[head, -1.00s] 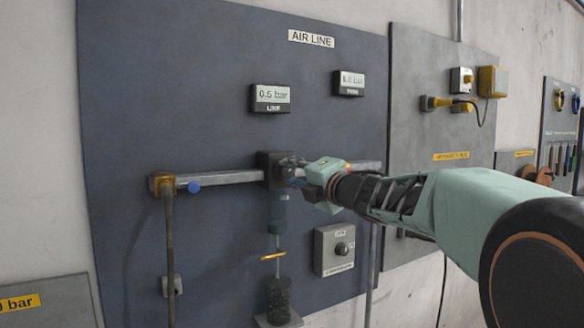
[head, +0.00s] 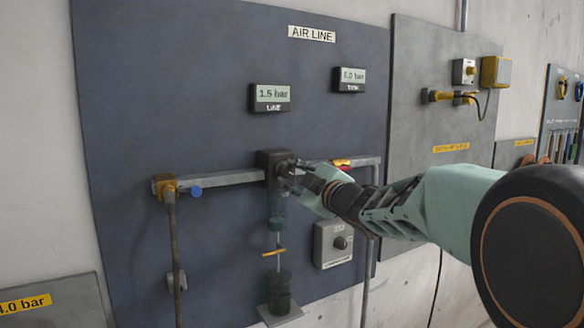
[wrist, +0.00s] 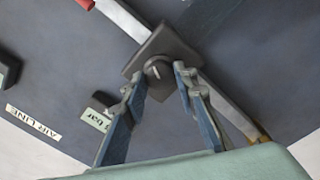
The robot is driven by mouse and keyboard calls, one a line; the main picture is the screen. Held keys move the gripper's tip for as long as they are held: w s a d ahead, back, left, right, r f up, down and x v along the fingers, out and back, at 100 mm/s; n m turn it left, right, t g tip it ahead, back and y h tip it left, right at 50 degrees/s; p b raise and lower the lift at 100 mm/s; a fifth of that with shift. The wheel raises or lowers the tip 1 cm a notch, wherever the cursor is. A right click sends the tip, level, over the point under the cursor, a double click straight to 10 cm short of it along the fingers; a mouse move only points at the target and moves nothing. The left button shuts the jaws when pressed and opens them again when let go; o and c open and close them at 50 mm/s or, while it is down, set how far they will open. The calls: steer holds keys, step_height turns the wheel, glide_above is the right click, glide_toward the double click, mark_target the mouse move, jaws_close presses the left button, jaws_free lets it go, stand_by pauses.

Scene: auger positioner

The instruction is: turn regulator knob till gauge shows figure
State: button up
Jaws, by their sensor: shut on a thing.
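The regulator (head: 268,158) is a dark block on the grey pipe of the AIR LINE panel. Its round knob (wrist: 158,70) sits between my fingertips in the wrist view, with a pale mark on its face. My gripper (head: 291,170) is shut on the knob; it also shows in the wrist view (wrist: 156,78). In the head view the fingers partly cover the knob. The LINE gauge (head: 272,94) reads 1.5 bar. A yellow label (head: 24,304) at the lower left ends in ".0 bar"; its first digit looks like 4 and is partly cut off.
The TANK gauge (head: 350,78) is at the upper right, its first digit blurred. A red lever (head: 342,163) is on the pipe right of my gripper. A compressor switch box (head: 334,244) is below my wrist.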

steer(key=m+p, duration=0.2)
steer(key=m, duration=0.1)
steer(key=shift+r+m, duration=0.15)
steer(key=shift+m, duration=0.15)
steer(key=shift+m+p, duration=1)
steer(key=shift+m, duration=0.6)
steer(key=o, duration=1.2)
steer(key=shift+c, duration=0.2)
steer(key=shift+s, duration=0.1)
steer(key=v, duration=1.2)
